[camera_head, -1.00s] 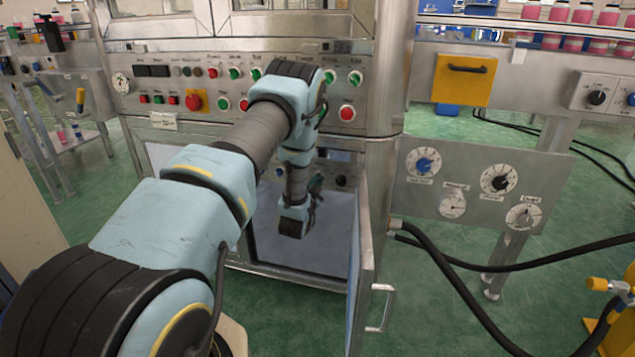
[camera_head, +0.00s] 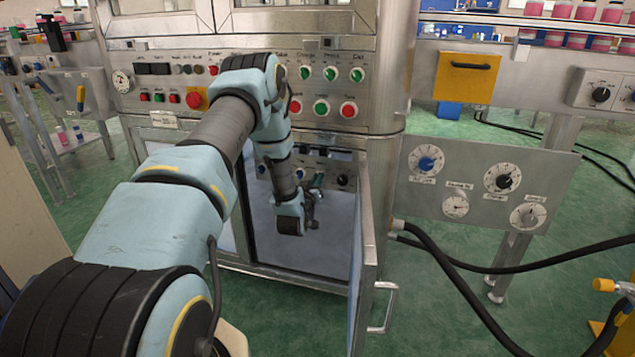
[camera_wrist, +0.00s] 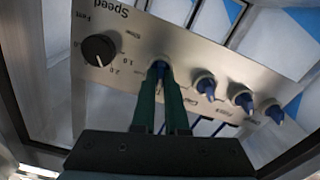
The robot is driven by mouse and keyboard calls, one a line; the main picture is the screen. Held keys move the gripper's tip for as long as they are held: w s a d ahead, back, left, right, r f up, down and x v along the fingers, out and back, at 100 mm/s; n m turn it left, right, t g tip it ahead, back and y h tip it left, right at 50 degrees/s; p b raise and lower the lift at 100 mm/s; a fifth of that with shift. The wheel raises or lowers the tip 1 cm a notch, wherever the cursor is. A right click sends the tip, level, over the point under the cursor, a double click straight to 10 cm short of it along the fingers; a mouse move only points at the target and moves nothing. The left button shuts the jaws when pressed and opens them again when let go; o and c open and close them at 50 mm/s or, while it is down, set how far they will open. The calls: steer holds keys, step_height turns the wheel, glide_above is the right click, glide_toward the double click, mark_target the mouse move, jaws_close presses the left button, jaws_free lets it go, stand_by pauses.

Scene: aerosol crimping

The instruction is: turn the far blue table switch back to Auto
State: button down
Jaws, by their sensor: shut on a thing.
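In the wrist view a grey panel (camera_wrist: 140,35) inside the cabinet carries a row of blue switches and a black Speed knob (camera_wrist: 99,49). My gripper (camera_wrist: 160,80) has its two green fingers shut on the blue switch (camera_wrist: 157,68) nearest the Speed knob; the fingers hide much of it. The other blue switches (camera_wrist: 205,86) stand free in a row to the right. The switch labels are partly hidden and too small to read. In the head view my gripper (camera_head: 317,182) is inside the open cabinet, at the panel, left of the black knob (camera_head: 343,179).
The cabinet door (camera_head: 366,262) stands open at the right of the opening. Cabinet walls surround my wrist. Above the opening is a front panel with red and green buttons (camera_head: 321,108) and a red emergency stop (camera_head: 197,98). A gauge plate (camera_head: 470,175) stands at right.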

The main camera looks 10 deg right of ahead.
steer(key=n+b, duration=0.1)
steer(key=n, duration=0.4)
steer(key=shift+a+f+n, duration=0.1)
steer(key=shift+a+n, duration=0.05)
steer(key=shift+n, duration=0.25)
stand_by(0.4)
steer(key=c, duration=0.9)
jaws_free()
steer(key=shift+c, duration=0.2)
steer(key=v, duration=1)
steer(key=shift+s+a+p, duration=0.15)
steer(key=shift+s+p, duration=0.2)
steer(key=shift+p, duration=0.05)
